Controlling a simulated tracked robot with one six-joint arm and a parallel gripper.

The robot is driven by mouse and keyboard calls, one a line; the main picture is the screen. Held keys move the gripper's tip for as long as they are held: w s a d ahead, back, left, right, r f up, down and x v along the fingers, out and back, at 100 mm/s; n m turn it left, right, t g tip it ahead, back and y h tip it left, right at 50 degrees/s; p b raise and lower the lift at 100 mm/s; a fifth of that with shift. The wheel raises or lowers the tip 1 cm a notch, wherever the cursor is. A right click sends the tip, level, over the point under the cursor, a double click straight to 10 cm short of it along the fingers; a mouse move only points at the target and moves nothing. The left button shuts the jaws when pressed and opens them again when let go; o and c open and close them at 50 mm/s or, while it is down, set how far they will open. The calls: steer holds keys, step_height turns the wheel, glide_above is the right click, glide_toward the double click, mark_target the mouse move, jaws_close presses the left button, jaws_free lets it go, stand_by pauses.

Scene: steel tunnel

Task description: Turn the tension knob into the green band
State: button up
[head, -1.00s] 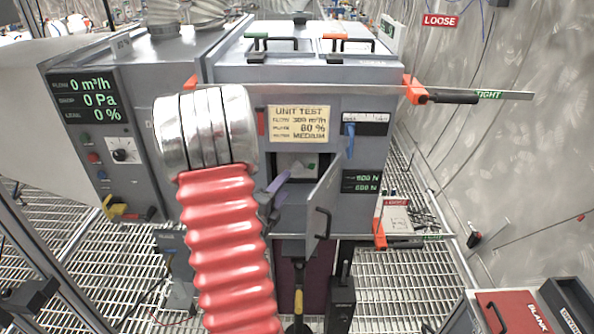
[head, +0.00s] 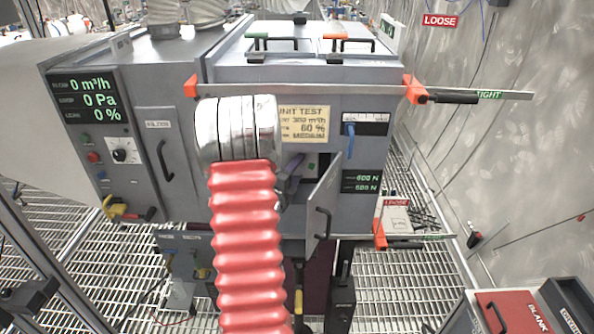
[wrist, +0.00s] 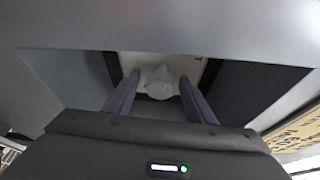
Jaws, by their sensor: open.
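The tension knob (wrist: 160,84) is a pale, rounded knob on a white plate (wrist: 192,68) inside a recess, seen in the wrist view. My gripper (wrist: 160,78) is open, its two purple-grey fingers reaching into the recess on either side of the knob. A small gap shows beside the knob, and I cannot tell whether either finger touches it. In the head view my gripper (head: 292,168) is at the opening of the grey cabinet, partly hidden by my arm. A small green patch (head: 311,167) shows inside; I cannot make out the band or the knob's pointer.
The small cabinet door (head: 325,205) hangs open right of the opening. A yellow unit test label (head: 305,124) is above it. A display (head: 362,182) reads about 600 N on both lines. Orange-ended clamp bars (head: 416,90) cross the cabinet front.

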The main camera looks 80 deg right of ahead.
steer(key=c, duration=1)
steer(key=shift+f, duration=0.1)
steer(key=shift+c, duration=0.2)
steer(key=shift+a+n, duration=0.1)
steer(key=shift+n, duration=0.2)
steer(key=o, duration=1)
steer(key=shift+o, duration=0.2)
steer(key=w+a, duration=0.2)
steer(key=a, duration=1.1)
steer(key=shift+w+a, duration=0.2)
steer(key=shift+a, duration=0.1)
